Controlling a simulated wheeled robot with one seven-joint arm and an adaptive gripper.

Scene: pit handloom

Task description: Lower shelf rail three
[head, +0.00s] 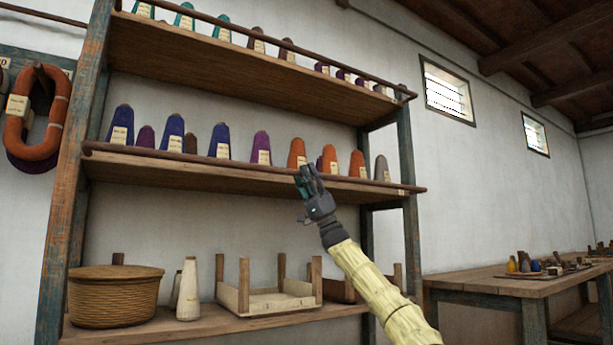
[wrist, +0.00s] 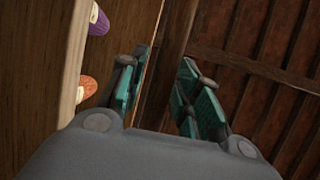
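A dark brown rail (head: 230,165) runs along the front of the middle shelf. Another rail (head: 270,37) runs along the front of the upper shelf. My gripper (head: 306,172) is raised at the middle shelf's front, its teal fingers overlapping the rail near the orange cones; I cannot tell whether they touch it. In the wrist view the fingers of my gripper (wrist: 164,65) are spread apart with nothing clearly held. A dark brown bar (wrist: 178,35) shows beyond and between them; I cannot tell which rail or beam it is.
Labelled yarn cones (head: 222,141) stand behind the middle rail, close to my gripper. A lidded basket (head: 115,294), a pale cone (head: 188,290) and a wooden crate (head: 268,300) sit on the bottom shelf. A table (head: 490,284) with small items stands at the right.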

